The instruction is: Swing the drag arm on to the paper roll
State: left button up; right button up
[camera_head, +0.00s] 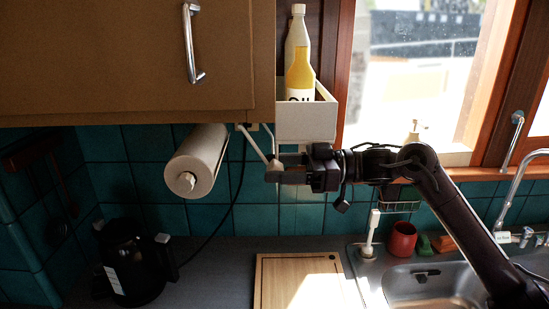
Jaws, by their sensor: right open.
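The paper roll (203,155) hangs under the wall cupboard, with its round end facing me. The drag arm (254,144) is a thin pale rod to the right of the roll. It slants down and right from under the cupboard to a small pale end piece (273,173), and stands apart from the roll. My right gripper (284,168) reaches in from the right and is open, its fingertips at this end piece. Whether they touch it I cannot tell. My left gripper is not in view.
The cupboard (130,55) is close above. A white box shelf (308,122) with an oil bottle (300,75) sits just above my right gripper. A black kettle (130,262) and a cutting board (298,282) stand on the counter below. Open air lies between drag arm and roll.

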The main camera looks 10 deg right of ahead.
jog(key=shift+w+a, duration=0.15)
jog(key=shift+a, duration=0.35)
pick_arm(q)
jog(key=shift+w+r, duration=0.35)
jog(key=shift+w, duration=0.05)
pick_arm(e)
jog(key=shift+c, duration=0.3)
